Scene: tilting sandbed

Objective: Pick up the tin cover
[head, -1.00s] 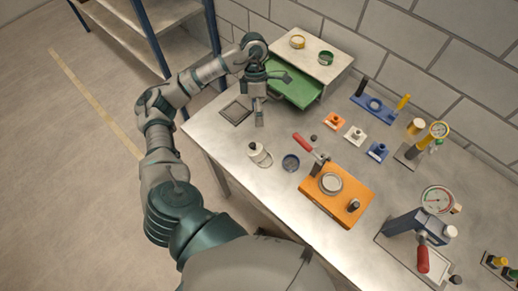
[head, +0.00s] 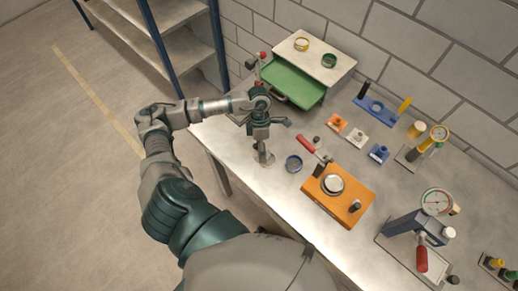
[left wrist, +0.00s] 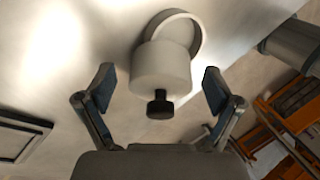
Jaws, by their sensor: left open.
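In the left wrist view a pale cylinder with a black knob (left wrist: 161,75) stands between my left fingers, in front of a pale shallow ring (left wrist: 180,22). I take the knobbed piece for the tin cover; I cannot tell whether it touches the ring. In the head view these pieces (head: 264,160) are mostly hidden under my left gripper (head: 262,150). My left gripper is open, and its fingers (left wrist: 158,78) are apart on both sides of the cylinder without visible contact. My right gripper is not in view.
Further right is an orange fixture (head: 318,198) with a red-handled lever. A cabinet (head: 325,57) with an open green drawer (head: 290,82) stands behind. The table's left edge is close.

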